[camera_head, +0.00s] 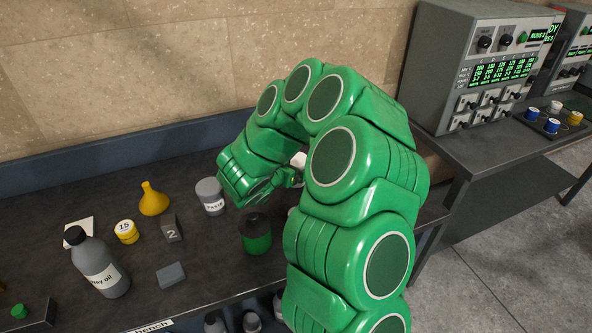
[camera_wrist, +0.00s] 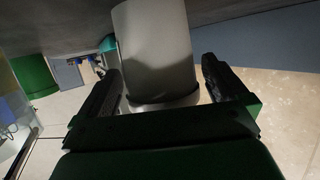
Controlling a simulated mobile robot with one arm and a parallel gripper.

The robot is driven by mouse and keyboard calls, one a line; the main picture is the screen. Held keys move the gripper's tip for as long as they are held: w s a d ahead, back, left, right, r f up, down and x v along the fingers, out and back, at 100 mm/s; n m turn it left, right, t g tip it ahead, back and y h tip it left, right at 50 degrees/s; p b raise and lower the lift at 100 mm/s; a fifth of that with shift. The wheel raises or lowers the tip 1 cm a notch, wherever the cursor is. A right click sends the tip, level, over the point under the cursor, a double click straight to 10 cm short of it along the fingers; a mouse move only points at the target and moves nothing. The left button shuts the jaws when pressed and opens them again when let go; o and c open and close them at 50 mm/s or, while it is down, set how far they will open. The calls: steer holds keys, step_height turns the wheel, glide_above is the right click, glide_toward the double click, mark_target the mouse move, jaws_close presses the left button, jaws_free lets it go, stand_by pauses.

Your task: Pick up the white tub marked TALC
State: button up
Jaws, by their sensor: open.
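My gripper (camera_head: 284,180) is over the bench, largely covered by my own green arm in the head view. A small piece of a white object (camera_head: 298,160) shows just behind it, the rest hidden by the arm. In the wrist view a pale, partly shaded cylindrical tub (camera_wrist: 155,45) stands between the two dark fingers of my gripper (camera_wrist: 162,68). The fingers are open, with a visible gap on the right side; whether the left finger touches the tub I cannot tell. No TALC marking is readable in either view.
A grey labelled tub (camera_head: 209,195) and a green jar with a dark top (camera_head: 257,236) stand close to my gripper. A yellow funnel (camera_head: 153,200), a yellow tin (camera_head: 126,231) and a grey bottle (camera_head: 98,265) are further left. The wall rises behind the bench (camera_head: 210,285).

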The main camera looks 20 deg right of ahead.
steer(key=shift+w+d+f, duration=0.1)
steer(key=shift+w+d, duration=0.05)
steer(key=shift+d, duration=0.1)
steer(key=c, duration=1.2)
